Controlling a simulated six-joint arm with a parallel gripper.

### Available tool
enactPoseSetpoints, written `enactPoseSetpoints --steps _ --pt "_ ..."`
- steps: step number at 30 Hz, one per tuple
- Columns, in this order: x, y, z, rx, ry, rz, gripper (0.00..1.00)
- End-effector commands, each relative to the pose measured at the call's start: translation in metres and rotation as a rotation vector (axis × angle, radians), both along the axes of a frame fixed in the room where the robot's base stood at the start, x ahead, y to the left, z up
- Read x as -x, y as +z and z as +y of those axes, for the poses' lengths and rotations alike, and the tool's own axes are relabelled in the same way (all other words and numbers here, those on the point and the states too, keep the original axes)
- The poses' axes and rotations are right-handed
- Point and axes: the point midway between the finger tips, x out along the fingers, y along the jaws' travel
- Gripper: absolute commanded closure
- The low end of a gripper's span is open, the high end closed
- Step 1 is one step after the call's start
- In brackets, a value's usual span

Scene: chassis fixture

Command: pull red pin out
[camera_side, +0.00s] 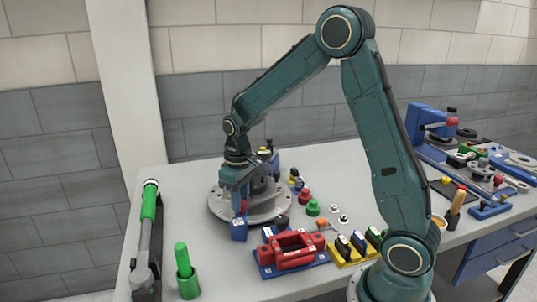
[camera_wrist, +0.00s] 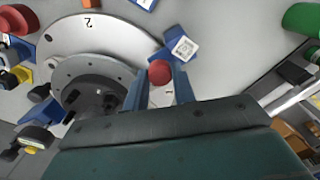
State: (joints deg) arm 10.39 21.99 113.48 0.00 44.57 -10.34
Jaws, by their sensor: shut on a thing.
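The red pin (camera_wrist: 160,69) shows its round red head between the two blue fingers of my gripper (camera_wrist: 160,82) in the wrist view. My gripper is shut on it. The wrist view shows the plate (camera_wrist: 110,36) under and left of the fingers. The pin's lower part is hidden, so I cannot tell whether it still sits in a hole.
A blue block (camera_side: 239,229) with a white label stands close in front of the plate. A red frame on a blue base (camera_side: 291,250) and yellow-based parts (camera_side: 352,252) lie to the right. A green cylinder (camera_side: 187,272) stands front left.

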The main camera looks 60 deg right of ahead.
Motion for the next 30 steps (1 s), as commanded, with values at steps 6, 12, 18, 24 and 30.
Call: enactPoseSetpoints --steps 6,12,18,24,30 --pt "0.0 0.01 0.0 0.0 0.001 -0.002 1.0" --pt "0.0 0.021 0.0 0.0 0.001 -0.001 1.0" --pt "-0.001 0.022 0.0 0.001 0.001 -0.004 0.72" --pt "-0.001 0.021 0.0 0.0 0.001 -0.003 0.51" --pt "0.0 0.021 0.0 0.0 0.001 -0.002 0.51"
